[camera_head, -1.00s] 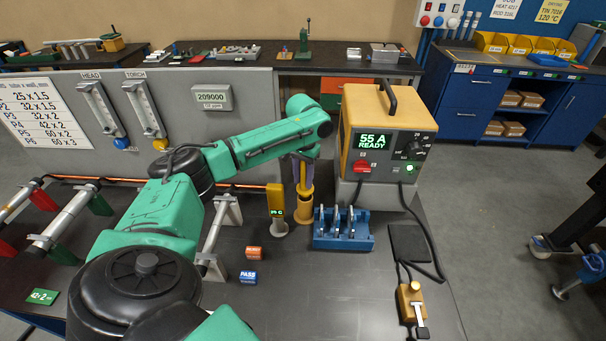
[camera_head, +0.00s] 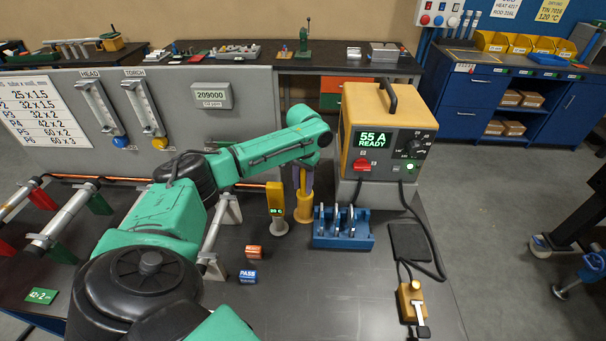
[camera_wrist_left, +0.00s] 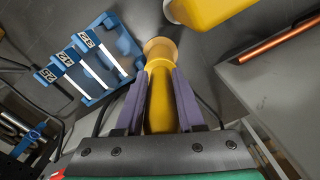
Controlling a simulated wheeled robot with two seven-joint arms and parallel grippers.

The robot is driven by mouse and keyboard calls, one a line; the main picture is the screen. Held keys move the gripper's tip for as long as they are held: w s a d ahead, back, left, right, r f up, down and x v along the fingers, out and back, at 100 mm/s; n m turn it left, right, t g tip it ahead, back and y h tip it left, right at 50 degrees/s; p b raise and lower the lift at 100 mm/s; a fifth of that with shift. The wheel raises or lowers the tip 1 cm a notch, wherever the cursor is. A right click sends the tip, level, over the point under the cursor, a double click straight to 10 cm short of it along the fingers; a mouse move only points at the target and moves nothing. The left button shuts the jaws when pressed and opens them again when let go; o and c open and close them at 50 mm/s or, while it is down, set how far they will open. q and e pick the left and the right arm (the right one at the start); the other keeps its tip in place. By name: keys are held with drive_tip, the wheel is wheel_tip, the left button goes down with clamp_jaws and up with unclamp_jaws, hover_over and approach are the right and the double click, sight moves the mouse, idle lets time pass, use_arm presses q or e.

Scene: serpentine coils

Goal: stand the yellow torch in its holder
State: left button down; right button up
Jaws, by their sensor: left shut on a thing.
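My left gripper (camera_head: 302,186) is shut on the yellow torch, its purple fingers on either side of it. The torch (camera_wrist_left: 160,98) shows as a yellow shaft between the fingers in the left wrist view. The holder (camera_head: 303,208) is a yellow upright cup on the bench, directly below the gripper in the head view. In the left wrist view the torch's far end meets a round tan-yellow rim (camera_wrist_left: 160,45), seemingly the holder. How deep the torch sits in it is hidden. My right gripper is not in view.
A yellow meter (camera_head: 276,204) stands close left of the holder. A blue rack (camera_head: 343,240) with several upright plates is close on the right. The power unit (camera_head: 385,135) stands behind at right. Small orange and blue blocks (camera_head: 248,276) lie in front; the bench's front middle is clear.

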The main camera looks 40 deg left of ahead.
use_arm(q)
drive_tip(key=shift+c, duration=2.2)
unclamp_jaws()
wheel_tip(320, 180, up, 12)
drive_tip(key=b, duration=0.3)
drive_tip(key=shift+r, duration=0.9)
drive_tip(key=shift+r+p, duration=0.3)
drive_tip(key=shift+r, duration=0.2)
drive_tip(key=shift+f, duration=0.1)
